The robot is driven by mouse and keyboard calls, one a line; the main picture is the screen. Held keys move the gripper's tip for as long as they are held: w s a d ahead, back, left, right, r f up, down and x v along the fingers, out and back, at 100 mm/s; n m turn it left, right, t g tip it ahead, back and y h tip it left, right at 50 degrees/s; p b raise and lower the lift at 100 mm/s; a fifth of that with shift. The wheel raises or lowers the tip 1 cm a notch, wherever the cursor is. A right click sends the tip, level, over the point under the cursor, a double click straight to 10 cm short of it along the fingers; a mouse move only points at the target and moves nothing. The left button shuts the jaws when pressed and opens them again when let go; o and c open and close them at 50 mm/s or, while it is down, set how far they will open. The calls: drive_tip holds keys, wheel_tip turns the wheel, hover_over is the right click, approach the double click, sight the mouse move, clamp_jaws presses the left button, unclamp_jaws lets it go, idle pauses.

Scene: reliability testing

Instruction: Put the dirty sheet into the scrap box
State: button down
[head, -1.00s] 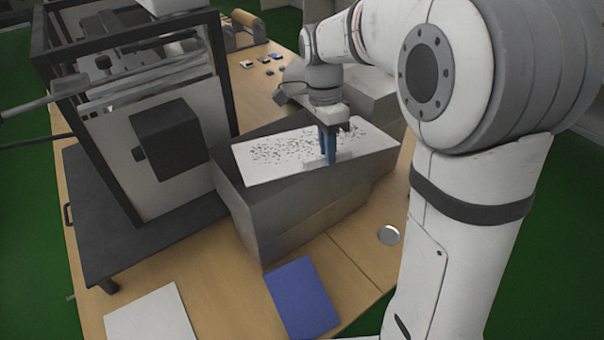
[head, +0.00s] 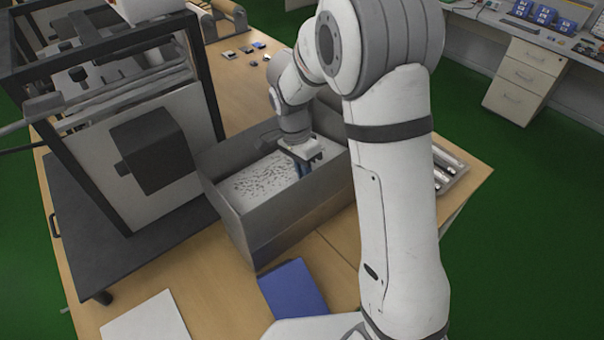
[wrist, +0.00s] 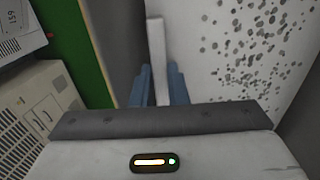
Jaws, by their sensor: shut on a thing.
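The dirty sheet (head: 258,180), a white sheet covered in dark specks, lies within the walls of the open grey scrap box (head: 300,222). In the wrist view, the speckled sheet (wrist: 215,75) shows to the right, with a raised white strip beside it. My gripper (head: 302,170) reaches down into the box with its blue fingers. In the wrist view the fingers (wrist: 158,90) are shut on the sheet's white strip. The front wall hides the sheet's lower edge, and I cannot tell whether it rests on the box floor.
A black-framed machine (head: 150,150) stands close to the box's left. A blue booklet (head: 292,288) and a blank white sheet (head: 147,320) lie in front. A tray of bright cylinders (head: 448,168) is to the right, partly behind my arm. Small tiles lie at the back.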

drive_tip(key=shift+w+f, duration=0.1)
drive_tip(key=shift+f, duration=0.6)
drive_tip(key=shift+f+b, duration=0.55)
drive_tip(key=shift+f, duration=0.05)
drive_tip(key=c, duration=1.7)
unclamp_jaws()
drive_tip(key=shift+r, duration=0.1)
